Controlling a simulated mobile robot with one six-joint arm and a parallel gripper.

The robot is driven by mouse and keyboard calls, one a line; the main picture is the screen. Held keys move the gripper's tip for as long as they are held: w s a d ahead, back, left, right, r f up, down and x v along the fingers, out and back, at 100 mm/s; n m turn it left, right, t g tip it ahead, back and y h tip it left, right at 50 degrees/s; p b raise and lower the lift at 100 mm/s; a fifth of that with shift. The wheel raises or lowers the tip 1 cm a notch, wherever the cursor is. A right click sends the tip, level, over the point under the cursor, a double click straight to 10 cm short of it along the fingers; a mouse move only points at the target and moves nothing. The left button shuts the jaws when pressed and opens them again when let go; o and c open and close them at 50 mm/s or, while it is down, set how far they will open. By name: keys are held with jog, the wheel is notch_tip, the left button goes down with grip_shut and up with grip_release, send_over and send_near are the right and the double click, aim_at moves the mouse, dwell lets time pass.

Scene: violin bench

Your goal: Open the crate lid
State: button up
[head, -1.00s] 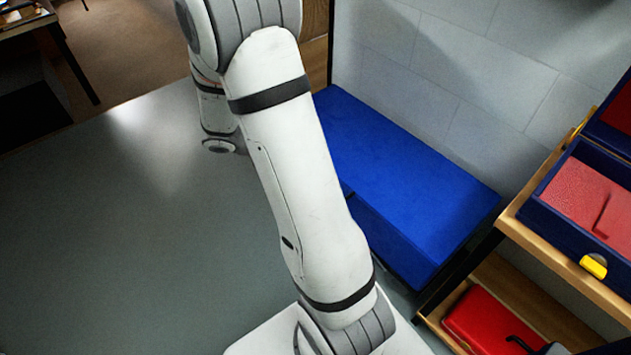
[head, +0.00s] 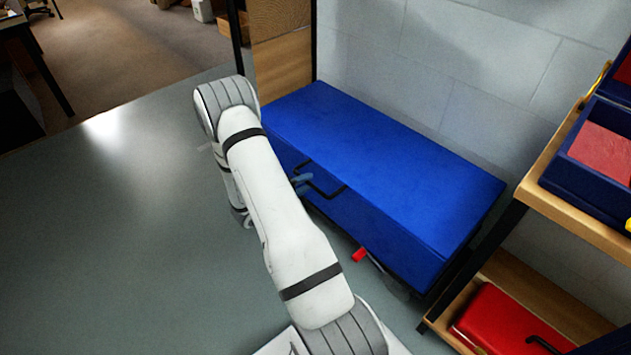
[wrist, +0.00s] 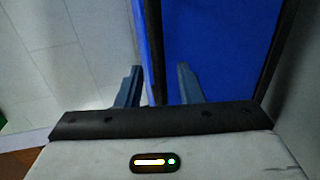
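My gripper (head: 302,182) is at the crate's front by the handle's left end, partly hidden behind my arm. In the wrist view my gripper (wrist: 159,70) has its two fingers apart, with blue crate surface (wrist: 222,45) and a dark line beyond them. I cannot tell whether the handle lies between the fingers or touches them.
A small red item (head: 358,255) lies by the crate's front foot.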

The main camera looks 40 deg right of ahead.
jog(key=x, duration=0.3)
jog(key=shift+d+b, duration=0.35)
grip_shut()
